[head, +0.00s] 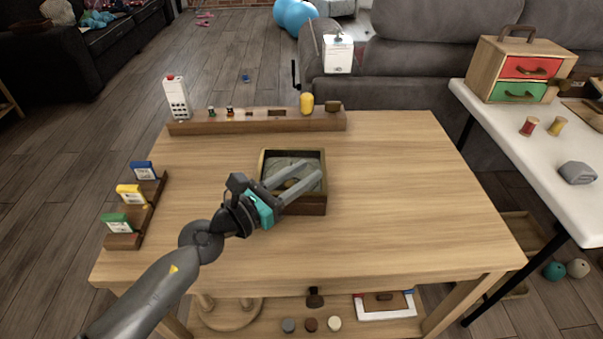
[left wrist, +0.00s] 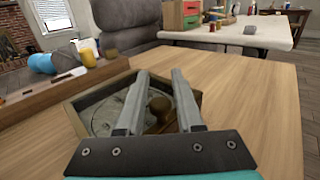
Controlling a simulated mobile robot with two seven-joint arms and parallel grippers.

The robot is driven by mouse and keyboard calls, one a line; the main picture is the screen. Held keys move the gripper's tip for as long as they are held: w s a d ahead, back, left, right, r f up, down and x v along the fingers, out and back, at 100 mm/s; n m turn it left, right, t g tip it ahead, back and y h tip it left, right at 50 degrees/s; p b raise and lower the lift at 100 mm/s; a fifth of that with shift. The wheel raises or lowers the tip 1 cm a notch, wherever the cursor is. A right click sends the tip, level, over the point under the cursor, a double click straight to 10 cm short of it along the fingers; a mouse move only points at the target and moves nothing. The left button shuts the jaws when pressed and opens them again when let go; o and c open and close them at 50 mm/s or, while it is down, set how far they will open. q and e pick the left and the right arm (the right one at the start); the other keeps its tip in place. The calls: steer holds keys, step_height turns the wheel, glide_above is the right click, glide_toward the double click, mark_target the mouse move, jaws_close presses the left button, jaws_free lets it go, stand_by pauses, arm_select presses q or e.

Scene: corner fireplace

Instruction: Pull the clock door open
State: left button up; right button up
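The clock is a dark wooden box (head: 309,207) on the middle of the table, with a grey round face inside its frame. It also shows in the left wrist view (left wrist: 103,116), partly covered by my fingers. A brown round knob (left wrist: 160,106) stands on it, seen between my fingers. My left gripper (head: 310,170) reaches over the clock from the front left. Its two fingers are apart, also in the left wrist view (left wrist: 160,74). I cannot tell whether either finger touches the knob. The clock looks shut, but its door edge is not clear. My right gripper is not in view.
A long wooden rack (head: 256,121) with small items lies along the table's back edge. The table's right half (head: 410,190) is clear. A white table (head: 500,125) with a drawer box (head: 518,68) stands beyond it.

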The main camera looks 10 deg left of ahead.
arm_select(q)
jaws_close()
stand_by(1.0)
